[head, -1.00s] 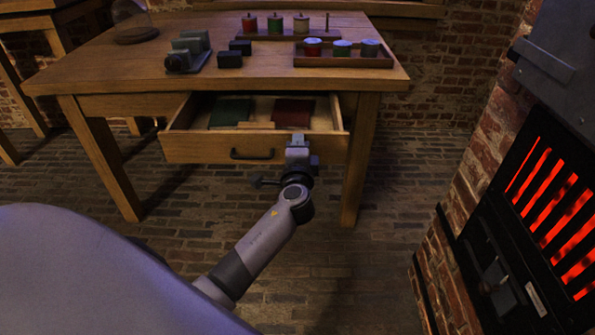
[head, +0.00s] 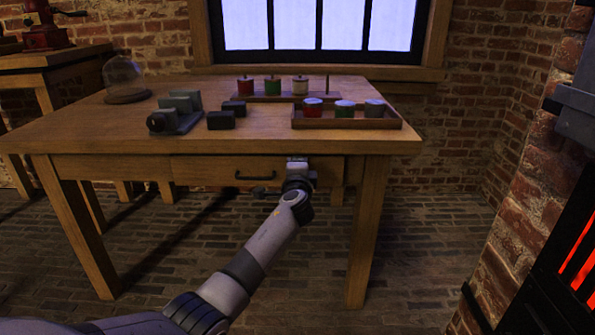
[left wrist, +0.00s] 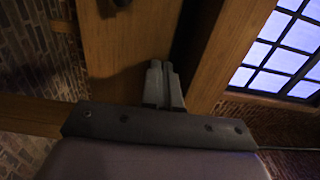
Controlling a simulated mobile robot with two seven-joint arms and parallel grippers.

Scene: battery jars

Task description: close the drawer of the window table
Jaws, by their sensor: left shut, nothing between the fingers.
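The window table (head: 250,137) stands below the window. Its wooden drawer (head: 215,171) sits in the table's front, its face looking about flush with the frame, with a dark handle (head: 254,176) in the middle. My left gripper (head: 298,162) is shut and empty, its tips at the right part of the drawer front. In the left wrist view the two fingers (left wrist: 158,82) are together against or very near the wooden drawer front (left wrist: 125,45). The drawer's inside is hidden. My right gripper is not in view.
On the tabletop are a tray (head: 345,123) of jars, a stand (head: 285,97) with coloured jars, dark blocks (head: 221,120) and a glass dome (head: 123,80). A stove with a red glow (head: 582,260) is at the right. Brick floor lies clear in front.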

